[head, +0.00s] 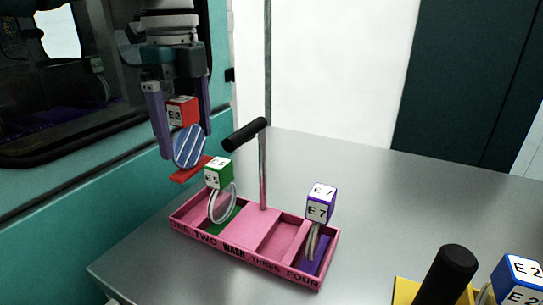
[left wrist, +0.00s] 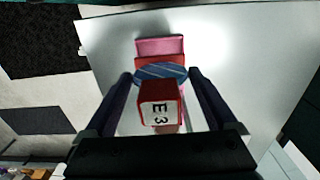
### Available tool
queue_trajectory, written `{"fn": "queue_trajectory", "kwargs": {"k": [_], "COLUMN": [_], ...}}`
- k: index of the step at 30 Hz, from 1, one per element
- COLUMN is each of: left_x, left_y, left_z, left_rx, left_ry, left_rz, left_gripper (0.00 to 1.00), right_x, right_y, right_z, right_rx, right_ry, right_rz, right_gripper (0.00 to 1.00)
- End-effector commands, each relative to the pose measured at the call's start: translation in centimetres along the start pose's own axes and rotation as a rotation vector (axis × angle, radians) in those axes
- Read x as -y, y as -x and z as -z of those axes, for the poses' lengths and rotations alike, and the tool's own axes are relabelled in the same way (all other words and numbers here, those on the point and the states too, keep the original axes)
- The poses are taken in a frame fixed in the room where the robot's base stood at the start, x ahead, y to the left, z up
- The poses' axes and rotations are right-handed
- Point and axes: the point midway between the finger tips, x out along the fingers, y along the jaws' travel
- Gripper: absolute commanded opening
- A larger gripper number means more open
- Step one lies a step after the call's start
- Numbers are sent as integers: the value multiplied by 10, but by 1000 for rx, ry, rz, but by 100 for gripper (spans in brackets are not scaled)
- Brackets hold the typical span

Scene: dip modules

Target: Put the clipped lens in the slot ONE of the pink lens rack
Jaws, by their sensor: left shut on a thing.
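The pink lens rack (head: 262,262) stands on the table, marked ONE, TWO, WASH, THREE, FOUR from left to right. The held lens is in the air above and behind the rack's left end, apart from it. Slot ONE (head: 188,215) looks empty. My right gripper is not in view.
A green E5 clip (head: 218,173) with its lens stands in slot TWO, close to slot ONE. A purple E7 clip (head: 321,203) stands in slot FOUR. A post with a black handle (head: 245,134) rises from the rack. A yellow rack (head: 405,291) with a blue clip (head: 517,280) is at the front right.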

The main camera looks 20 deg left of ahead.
Motion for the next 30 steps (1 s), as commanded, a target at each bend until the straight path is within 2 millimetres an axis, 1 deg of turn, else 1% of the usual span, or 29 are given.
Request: {"fn": "queue_trajectory", "kwargs": {"k": [1, 3, 6, 11, 15, 18, 25, 30], "left_x": [-1, -1, 0, 0, 0, 0, 0, 0], "left_y": [-14, -30, -44, -58, -82, -88, -87, -92], "left_z": [1, 1, 1, 1, 1, 0, 0, 0], "left_rx": [-1, 0, -1, -1, -1, 0, 0, -1], "left_ry": [1, 0, 0, 0, 0, 0, -1, -1], "left_rz": [-5, -4, -1, -1, -2, 0, 1, 1], "left_gripper": [35, 35, 35, 35, 35, 35, 35, 35], "right_x": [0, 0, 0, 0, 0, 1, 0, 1], "right_y": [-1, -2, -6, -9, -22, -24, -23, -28], "right_z": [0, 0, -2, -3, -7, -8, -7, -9], "right_rx": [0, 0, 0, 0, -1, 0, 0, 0], "right_ry": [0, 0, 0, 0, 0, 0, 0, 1], "right_rz": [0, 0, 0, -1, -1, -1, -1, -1], "right_gripper": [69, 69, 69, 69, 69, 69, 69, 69]}}
